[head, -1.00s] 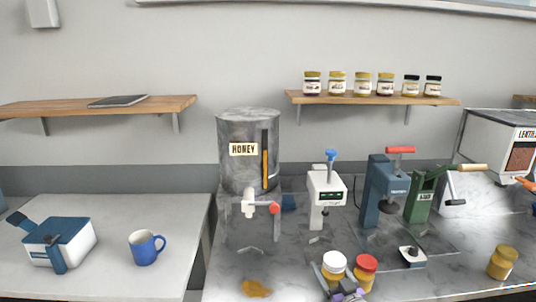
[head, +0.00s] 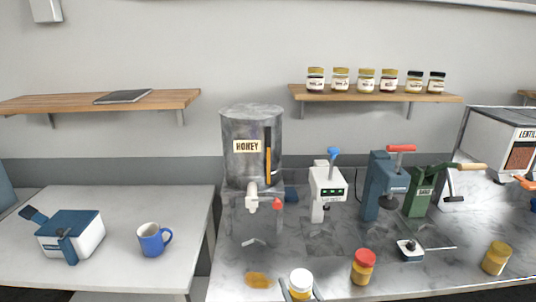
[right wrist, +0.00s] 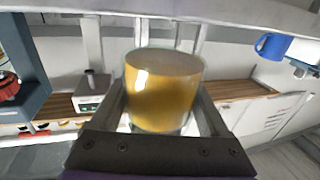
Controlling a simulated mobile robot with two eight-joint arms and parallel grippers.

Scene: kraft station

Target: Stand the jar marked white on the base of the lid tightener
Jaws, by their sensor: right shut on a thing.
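My right gripper (head: 300,294) is shut on a jar with a white lid (head: 301,277), at the bottom edge of the head view. The right wrist view shows the jar's amber body (right wrist: 163,90) between the two fingers; its label is not visible. A blue machine with a red T-handle (head: 385,185), probably the lid tightener, stands farther back to the right. Its low base and dark round head show, and no jar stands under it. The held jar is well apart from it. My left gripper is not in view.
A white machine (head: 326,190) and a green lever machine (head: 420,195) flank the blue one. An amber patch (head: 258,280) lies on the counter.

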